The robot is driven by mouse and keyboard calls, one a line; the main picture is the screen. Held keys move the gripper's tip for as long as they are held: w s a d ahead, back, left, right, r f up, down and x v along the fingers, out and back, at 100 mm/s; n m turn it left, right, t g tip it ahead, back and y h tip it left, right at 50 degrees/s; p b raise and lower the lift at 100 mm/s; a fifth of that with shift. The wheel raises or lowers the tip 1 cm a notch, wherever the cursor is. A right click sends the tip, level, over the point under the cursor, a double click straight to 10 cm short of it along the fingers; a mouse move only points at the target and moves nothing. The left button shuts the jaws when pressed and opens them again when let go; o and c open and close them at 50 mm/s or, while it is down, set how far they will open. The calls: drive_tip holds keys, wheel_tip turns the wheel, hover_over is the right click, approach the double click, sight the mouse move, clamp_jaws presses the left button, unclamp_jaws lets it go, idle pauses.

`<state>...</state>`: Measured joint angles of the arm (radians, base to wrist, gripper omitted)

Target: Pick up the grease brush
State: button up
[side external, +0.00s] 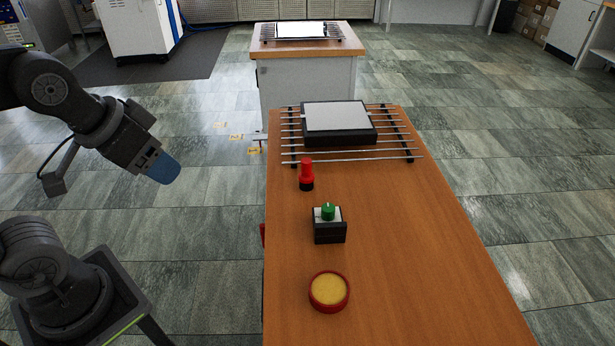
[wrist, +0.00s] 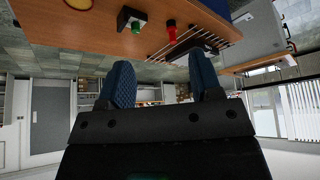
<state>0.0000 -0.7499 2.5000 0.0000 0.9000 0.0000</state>
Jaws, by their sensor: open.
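The likely grease brush is a small upright piece with a red top and a black lower part (side external: 306,173), on the wooden table just in front of the metal rack. It also shows in the wrist view (wrist: 171,28), where the scene appears upside down. My gripper (side external: 162,168) is left of the table, in the air and well apart from the brush. In the wrist view its two blue fingers (wrist: 162,78) are spread, with nothing held between them.
A black box with a green knob (side external: 328,225) and a red round dish with yellow filling (side external: 329,291) stand nearer on the table (side external: 420,260). Behind the brush is a rod rack (side external: 400,142) bearing a black-and-white plate (side external: 337,117). The table's right side is clear.

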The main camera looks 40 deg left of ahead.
drive_tip(key=shift+r, duration=0.1)
idle(0.5)
drive_tip(key=w+r+n+g, duration=0.1)
drive_tip(key=w+r+n, duration=0.2)
drive_tip(key=w, duration=0.5)
drive_tip(key=n+g, duration=0.5)
drive_tip(key=n, duration=0.8)
hover_over(306, 160)
wheel_tip(306, 160, down, 14)
drive_tip(key=f, duration=0.8)
drive_tip(key=shift+w+d+f, duration=0.15)
drive_tip(key=shift+w+f, duration=0.1)
drive_tip(key=shift+s+f, duration=0.15)
drive_tip(key=shift+f, duration=1.2)
drive_tip(key=shift+s+f, duration=0.15)
drive_tip(key=shift+f, duration=1.15)
drive_tip(key=shift+c, duration=0.3)
